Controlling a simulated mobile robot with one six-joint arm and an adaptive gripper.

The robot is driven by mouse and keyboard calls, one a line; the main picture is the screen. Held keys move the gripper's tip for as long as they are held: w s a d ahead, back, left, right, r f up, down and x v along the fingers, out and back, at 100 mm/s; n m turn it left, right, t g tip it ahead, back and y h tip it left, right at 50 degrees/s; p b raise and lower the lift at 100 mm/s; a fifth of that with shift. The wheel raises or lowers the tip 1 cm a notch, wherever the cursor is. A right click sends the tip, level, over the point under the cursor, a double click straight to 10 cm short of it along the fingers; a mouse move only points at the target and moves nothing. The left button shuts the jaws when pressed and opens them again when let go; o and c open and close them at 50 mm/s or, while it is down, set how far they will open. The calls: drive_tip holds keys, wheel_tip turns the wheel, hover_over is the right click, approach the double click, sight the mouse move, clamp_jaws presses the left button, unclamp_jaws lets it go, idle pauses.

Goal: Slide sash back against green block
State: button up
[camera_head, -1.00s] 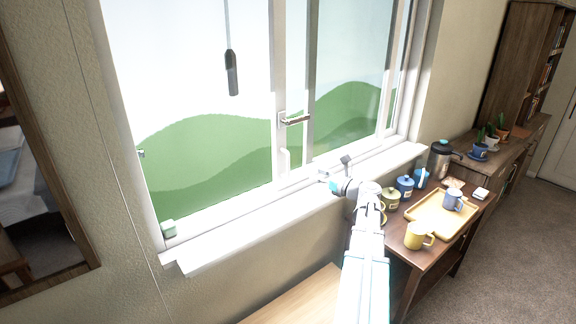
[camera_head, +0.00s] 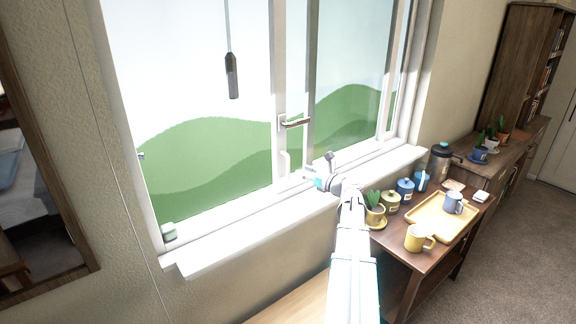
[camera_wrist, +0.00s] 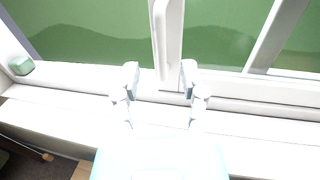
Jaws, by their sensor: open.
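The window sash (camera_head: 291,80) is an upright white-framed pane with a lever handle (camera_head: 294,121) and a pale vertical pull low on its stile. The pull (camera_wrist: 166,40) also shows in the wrist view. The green block (camera_head: 169,231) sits at the far left end of the window track, and also shows at the left of the wrist view (camera_wrist: 21,66). A wide gap of sill separates block and stile. My gripper (camera_wrist: 160,72) is open and empty, its fingers on either side of the pull's lower end in the picture. I cannot tell whether they touch it.
The white sill (camera_head: 235,238) runs clear below the track. A dark rod (camera_head: 232,75) hangs before the glass. Right of my arm, a wooden table holds a potted plant (camera_head: 375,208), canisters, a yellow mug (camera_head: 418,238) and a tray (camera_head: 436,222).

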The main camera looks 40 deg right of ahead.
hover_over(288, 180)
drive_tip(key=shift+w+d, duration=0.25)
drive_tip(key=shift+w, duration=0.05)
idle(0.4)
clamp_jaws()
